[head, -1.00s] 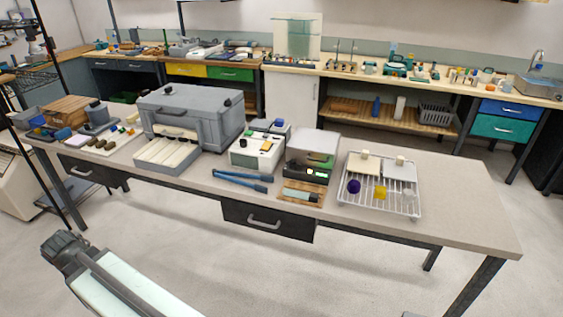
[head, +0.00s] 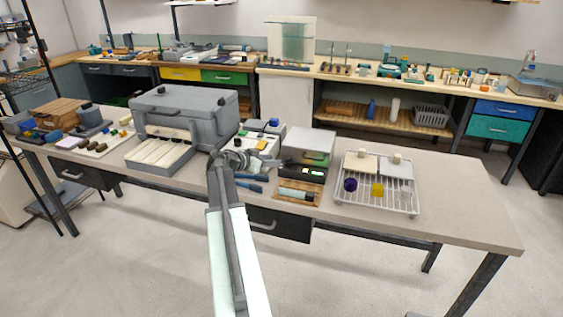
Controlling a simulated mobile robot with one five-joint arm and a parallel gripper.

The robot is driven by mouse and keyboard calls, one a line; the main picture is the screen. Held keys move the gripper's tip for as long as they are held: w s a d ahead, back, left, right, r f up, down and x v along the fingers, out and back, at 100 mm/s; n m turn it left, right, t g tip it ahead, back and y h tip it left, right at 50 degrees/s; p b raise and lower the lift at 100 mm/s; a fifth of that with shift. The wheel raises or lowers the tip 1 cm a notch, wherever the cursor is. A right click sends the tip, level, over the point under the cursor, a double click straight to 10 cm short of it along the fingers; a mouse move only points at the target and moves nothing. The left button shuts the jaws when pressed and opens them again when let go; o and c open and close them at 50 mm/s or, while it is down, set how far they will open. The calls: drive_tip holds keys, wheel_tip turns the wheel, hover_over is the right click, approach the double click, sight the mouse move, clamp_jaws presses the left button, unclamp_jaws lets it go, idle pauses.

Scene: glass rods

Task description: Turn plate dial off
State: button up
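A white box-shaped unit with small coloured parts on top (head: 257,143) stands mid-table, partly hidden behind my gripper (head: 243,159). Its front, where small dark and coloured controls showed, is mostly covered by my arm. I cannot make out a plate dial or its setting for certain. A grey box with a dark front and a small green light (head: 306,147) stands just right of it. My gripper reaches over the table's front edge, close in front of the white unit. I cannot tell whether it touches it, or how its fingers stand.
A large grey case (head: 188,110) stands left of the white unit. Blue tongs (head: 250,182) lie partly under my arm. A wire rack (head: 378,205) with small blocks sits right. The table's right end is bare. A drawer (head: 275,222) hangs below the front edge.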

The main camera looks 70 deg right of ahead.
sight(285, 160)
drive_tip(key=b+x, duration=0.2)
drive_tip(key=x, duration=0.4)
drive_tip(key=shift+d+f, duration=0.2)
drive_tip(key=shift+f, duration=0.05)
drive_tip(key=shift+r, duration=0.1)
clamp_jaws()
drive_tip(key=shift+d, duration=0.15)
drive_tip(key=shift+s, duration=0.1)
